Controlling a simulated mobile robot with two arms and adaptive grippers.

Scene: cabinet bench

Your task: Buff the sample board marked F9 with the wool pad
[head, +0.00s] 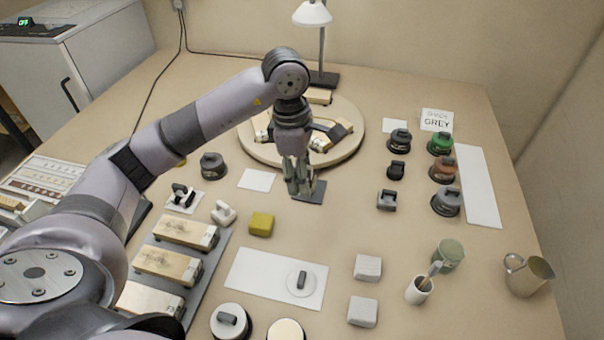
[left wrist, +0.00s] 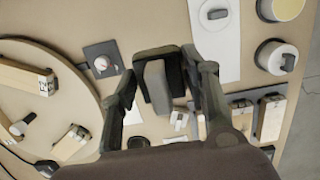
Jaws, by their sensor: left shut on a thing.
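My left gripper (head: 297,190) points down at the near edge of the round wooden turntable (head: 350,150), over a dark square mat (head: 313,195). It is shut on a dark block with a grey middle (left wrist: 158,85), seen between the fingers in the left wrist view; I cannot tell whether this is the wool pad. Three wooden sample boards (head: 185,231) lie on a grey tray at the left. More wooden pieces lie on the turntable, including a labelled board (left wrist: 25,78). Their labels are too small to read. My right gripper is not in view.
A white sheet (head: 250,276) holds a round white pad (head: 301,284). A yellow sponge (head: 261,224), pale blocks (head: 367,267), a brush cup (head: 419,291) and a metal jug (head: 527,275) stand nearby. Several dark-based pads (head: 447,202) line the right. A lamp (head: 313,14) stands behind the turntable.

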